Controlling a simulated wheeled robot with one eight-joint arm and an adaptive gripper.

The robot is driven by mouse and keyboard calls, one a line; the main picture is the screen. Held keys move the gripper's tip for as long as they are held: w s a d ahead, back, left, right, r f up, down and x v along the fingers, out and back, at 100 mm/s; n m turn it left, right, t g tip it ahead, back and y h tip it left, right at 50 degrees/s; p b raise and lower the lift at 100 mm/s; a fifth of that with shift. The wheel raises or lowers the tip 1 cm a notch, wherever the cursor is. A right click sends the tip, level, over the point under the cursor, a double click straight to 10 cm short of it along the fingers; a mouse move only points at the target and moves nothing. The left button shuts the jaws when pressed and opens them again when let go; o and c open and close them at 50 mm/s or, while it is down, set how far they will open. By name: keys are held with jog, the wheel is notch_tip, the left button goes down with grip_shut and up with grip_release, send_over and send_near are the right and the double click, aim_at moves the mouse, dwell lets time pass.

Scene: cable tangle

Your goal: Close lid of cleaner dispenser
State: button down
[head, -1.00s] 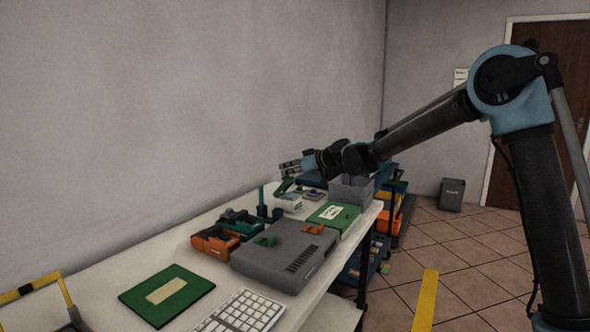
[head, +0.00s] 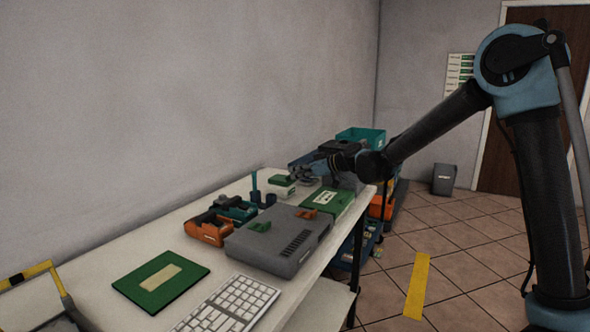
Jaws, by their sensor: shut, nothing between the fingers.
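The cleaner dispenser (head: 282,188), a small white box with a green lid (head: 282,180), stands toward the far end of the white table. Its lid looks flat and down on the box. My gripper (head: 295,173) is shut and empty, low beside the dispenser's far right side. It is small in the view, and I cannot tell whether it touches the lid. The objects just behind the gripper are partly hidden by it and my arm.
A green board (head: 190,283) and keyboard (head: 230,306) lie in front. A teal bin (head: 361,138) shows behind my arm.

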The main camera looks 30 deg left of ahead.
jog(key=shift+d+f, duration=0.2)
jog(key=shift+f, duration=0.35)
jog(key=shift+r, duration=0.1)
dwell(0.3)
jog(key=shift+r, duration=2.6)
jog(key=d+f, duration=0.4)
jog(key=d, duration=0.1)
jog(key=d+f, duration=0.2)
jog(key=d, duration=0.1)
jog(key=shift+w+f, duration=0.15)
jog(key=shift+w, duration=0.1)
